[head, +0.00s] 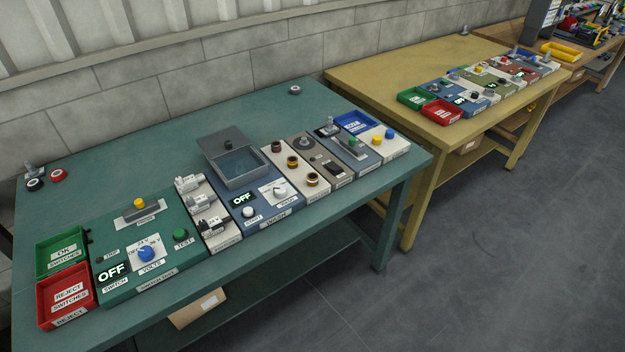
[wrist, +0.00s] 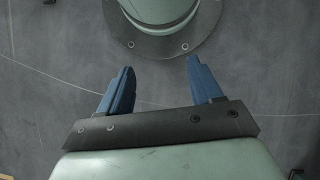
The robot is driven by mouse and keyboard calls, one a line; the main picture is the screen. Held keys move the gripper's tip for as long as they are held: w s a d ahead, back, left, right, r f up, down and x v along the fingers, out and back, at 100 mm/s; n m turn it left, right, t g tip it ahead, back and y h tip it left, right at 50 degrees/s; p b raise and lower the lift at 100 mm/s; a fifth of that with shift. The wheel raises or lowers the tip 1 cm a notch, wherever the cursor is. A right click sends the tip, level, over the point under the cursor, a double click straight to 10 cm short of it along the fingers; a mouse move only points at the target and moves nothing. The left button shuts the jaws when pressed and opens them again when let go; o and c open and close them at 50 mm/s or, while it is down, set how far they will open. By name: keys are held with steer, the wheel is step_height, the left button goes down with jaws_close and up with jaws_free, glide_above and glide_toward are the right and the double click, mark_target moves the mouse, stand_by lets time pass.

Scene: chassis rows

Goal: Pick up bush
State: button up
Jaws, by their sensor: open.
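In the wrist view my gripper (wrist: 160,68) is open, with its two blue fingers apart and nothing between them. My gripper does not show in the head view. In the head view three short round brown-and-dark pieces, which look like bushes, stand in a row on a cream panel: the back one (head: 276,146), the middle one (head: 292,162) and the front one (head: 312,180). They stand apart from each other on the green table (head: 130,180). I cannot tell from their looks which one the task names.
A grey open-lidded wash tank (head: 240,182) stands left of the pieces. A grey-brown panel (head: 332,172) lies to their right. A green OK tray (head: 40,262), a red reject tray (head: 42,310) and a blue tray (head: 372,124) are also on the table. Its back strip is mostly clear.

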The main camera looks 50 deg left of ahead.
steer(key=w+a+r+n+t, duration=0.2)
steer(key=w+a+r, duration=0.2)
steer(key=w+a, duration=0.3)
steer(key=w+a+r+n+t, duration=0.2)
steer(key=w+a+r, duration=0.25)
steer(key=a, duration=0.55)
step_height(320, 180, up, 47)
steer(key=n+t+y, duration=0.3)
steer(key=n+y, duration=0.2)
steer(key=n, duration=0.4)
glide_above(313, 175)
steer(key=s+d, duration=0.2)
steer(key=d, duration=0.4)
steer(key=shift+y, duration=0.3)
steer(key=x, duration=1.4)
steer(key=shift+s+d+f, duration=0.1)
steer(key=shift+s+d, duration=0.1)
steer(key=shift+d, duration=0.1)
